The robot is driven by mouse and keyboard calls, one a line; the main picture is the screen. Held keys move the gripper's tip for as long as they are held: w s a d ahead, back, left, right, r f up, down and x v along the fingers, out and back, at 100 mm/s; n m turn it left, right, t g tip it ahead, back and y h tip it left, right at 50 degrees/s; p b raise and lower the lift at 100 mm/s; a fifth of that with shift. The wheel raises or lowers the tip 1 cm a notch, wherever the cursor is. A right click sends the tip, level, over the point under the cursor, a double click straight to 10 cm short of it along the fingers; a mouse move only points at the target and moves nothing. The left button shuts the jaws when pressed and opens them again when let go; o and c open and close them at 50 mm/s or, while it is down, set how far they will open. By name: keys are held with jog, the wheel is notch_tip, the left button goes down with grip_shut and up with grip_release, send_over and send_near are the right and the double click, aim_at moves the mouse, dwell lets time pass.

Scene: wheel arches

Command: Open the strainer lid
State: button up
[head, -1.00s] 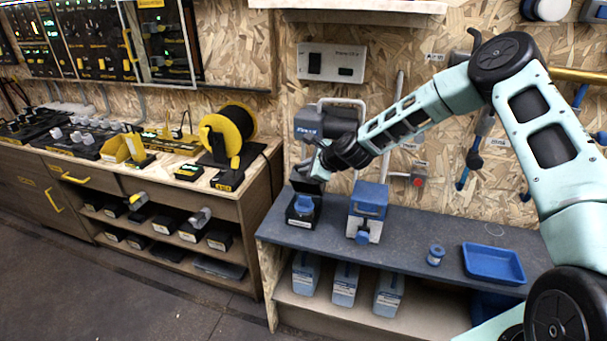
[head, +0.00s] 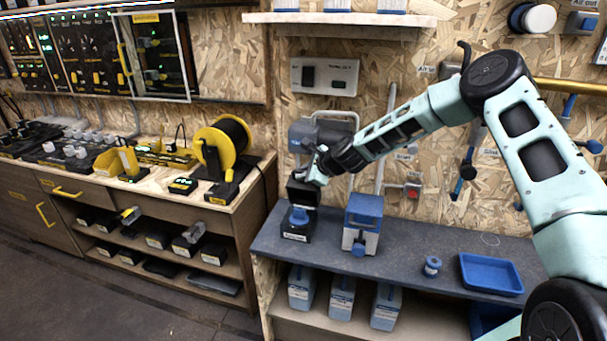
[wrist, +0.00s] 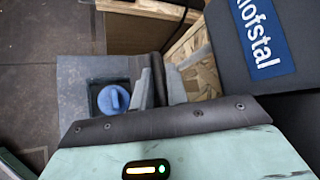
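My gripper (head: 308,176) is at the top of this lid. In the wrist view, the blue knob (wrist: 113,99) sits in a dark square opening left of my gripper (wrist: 158,90). The two grey fingers are apart, with a dark upright piece between or just behind them. I cannot tell whether they touch it.
A white unit with a blue top (head: 363,212) stands right of the box. A small blue spool (head: 432,266) and a blue tray (head: 491,273) lie farther right. A grey machine (head: 318,135) is close behind my gripper. The bench between unit and tray is mostly clear.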

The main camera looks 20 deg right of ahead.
jog(key=shift+o, duration=1.1)
jog(key=b+v, duration=0.1)
jog(key=v, duration=1.6)
jog(key=shift+s, duration=0.15)
jog(key=shift+d+r, duration=0.1)
